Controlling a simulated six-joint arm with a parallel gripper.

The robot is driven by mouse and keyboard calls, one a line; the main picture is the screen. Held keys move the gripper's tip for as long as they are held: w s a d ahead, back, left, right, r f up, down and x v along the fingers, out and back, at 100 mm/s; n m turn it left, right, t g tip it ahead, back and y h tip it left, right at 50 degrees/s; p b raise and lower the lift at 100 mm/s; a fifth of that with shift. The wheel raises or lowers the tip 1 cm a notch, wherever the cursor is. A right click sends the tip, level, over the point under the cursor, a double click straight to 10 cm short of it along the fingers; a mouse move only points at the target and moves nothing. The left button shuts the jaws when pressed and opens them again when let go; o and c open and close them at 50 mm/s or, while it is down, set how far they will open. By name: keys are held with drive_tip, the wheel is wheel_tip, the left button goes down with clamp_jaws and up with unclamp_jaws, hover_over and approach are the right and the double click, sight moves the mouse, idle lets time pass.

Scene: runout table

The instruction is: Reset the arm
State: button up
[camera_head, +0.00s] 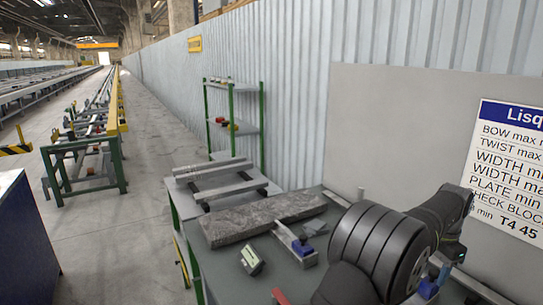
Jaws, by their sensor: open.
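My arm fills the lower right of the head view, with a large dark ribbed joint in front and a dark link reaching right and up beside the sign. I cannot make out my gripper's fingers; the arm's end is hidden or out of frame. A long rough grey bar (265,217) lies on the grey work table (225,262), to the left of my arm and apart from it.
A metal fixture with a blue part (303,246) and a small device with a screen (252,261) lie near the bar. A red-ended item (279,296) is at the front. A panel with a sign (510,165) stands behind; a green-post shelf (234,125) stands farther back.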

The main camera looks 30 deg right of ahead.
drive_tip(key=a, duration=0.9)
wheel_tip(320, 180, up, 14)
drive_tip(key=shift+d+r, duration=0.15)
drive_tip(key=shift+d, duration=0.15)
drive_tip(key=o, duration=1.1)
drive_tip(key=shift+o, duration=0.2)
drive_tip(key=w+d+n+g+h, duration=0.2)
drive_tip(key=w+d+n+g, duration=0.3)
drive_tip(key=w, duration=0.6)
drive_tip(key=s+d+f+m+t, duration=0.1)
drive_tip(key=s+d+f+m, duration=0.1)
drive_tip(key=f, duration=0.8)
drive_tip(key=shift+s+d, duration=0.45)
drive_tip(key=shift+s, duration=0.05)
drive_tip(key=shift+r, duration=0.1)
drive_tip(key=v, duration=1)
drive_tip(key=shift+a, duration=0.1)
